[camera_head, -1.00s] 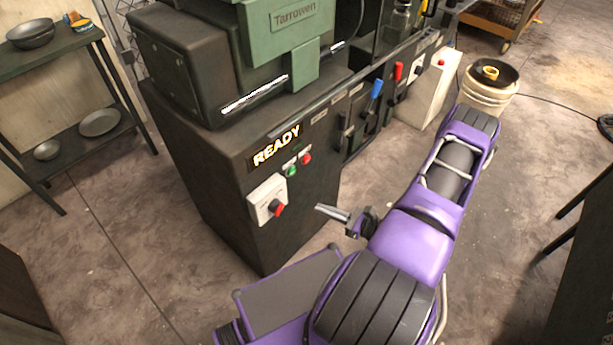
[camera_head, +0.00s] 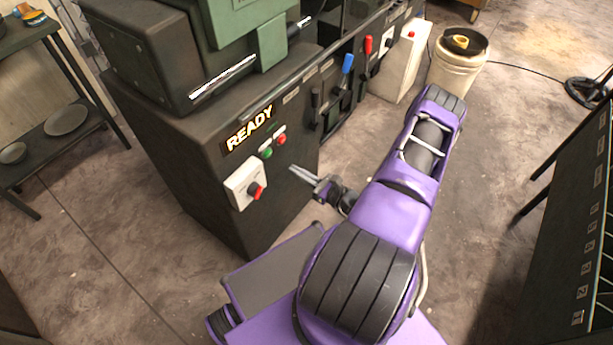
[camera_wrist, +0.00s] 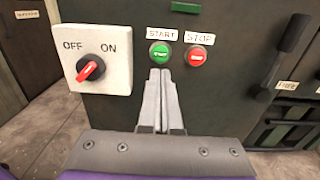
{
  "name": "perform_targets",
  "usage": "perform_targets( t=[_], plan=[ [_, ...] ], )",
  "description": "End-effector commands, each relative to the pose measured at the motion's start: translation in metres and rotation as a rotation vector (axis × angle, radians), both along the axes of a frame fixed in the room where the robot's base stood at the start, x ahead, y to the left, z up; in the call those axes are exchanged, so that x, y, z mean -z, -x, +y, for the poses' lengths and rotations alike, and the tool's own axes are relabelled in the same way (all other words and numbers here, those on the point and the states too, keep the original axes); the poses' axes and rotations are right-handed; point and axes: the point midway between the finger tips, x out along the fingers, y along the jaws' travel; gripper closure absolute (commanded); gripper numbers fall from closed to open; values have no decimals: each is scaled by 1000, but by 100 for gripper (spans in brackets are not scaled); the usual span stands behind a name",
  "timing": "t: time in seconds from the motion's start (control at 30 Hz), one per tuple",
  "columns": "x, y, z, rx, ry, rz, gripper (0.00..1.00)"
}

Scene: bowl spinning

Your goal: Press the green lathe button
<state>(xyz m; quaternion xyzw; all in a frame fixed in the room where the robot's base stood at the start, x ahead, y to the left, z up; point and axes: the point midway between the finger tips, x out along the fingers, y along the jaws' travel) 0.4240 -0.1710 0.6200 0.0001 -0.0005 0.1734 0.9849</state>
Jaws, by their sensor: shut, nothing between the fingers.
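The green button (camera_wrist: 159,54) sits under a START label on the dark front of the lathe (camera_head: 215,185). In the head view the green button (camera_head: 267,152) is just below the lit READY sign. The red button (camera_wrist: 197,56) is to its right under a STOP label. My gripper (camera_wrist: 160,74) is shut and empty, its fingertips just below the green button in the wrist view. In the head view my gripper (camera_head: 293,169) is in front of the panel, below and right of the green button. I cannot tell if the tips touch the panel.
A white switch box (camera_wrist: 94,50) marked OFF and ON, with a red knob, is left of the buttons. Levers (camera_head: 347,66) stick out farther right on the lathe. A white bucket (camera_head: 455,70) stands beyond. A shelf (camera_head: 60,140) is at the left.

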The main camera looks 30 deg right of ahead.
Motion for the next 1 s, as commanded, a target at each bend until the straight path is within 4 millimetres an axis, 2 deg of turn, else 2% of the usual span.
perform_targets(
  t=[0.03, 0.2, 0.4, 0.57, 1.0],
  plan=[
    [1, -11, 5, -3, 1, -1, 100],
    [1, -43, 16, -2, 1, 0, 100],
    [1, -67, 25, -2, 1, 0, 100],
    [0, -75, 27, -1, 1, 1, 100],
    [1, -78, 28, 0, 0, 0, 100]
  ],
)
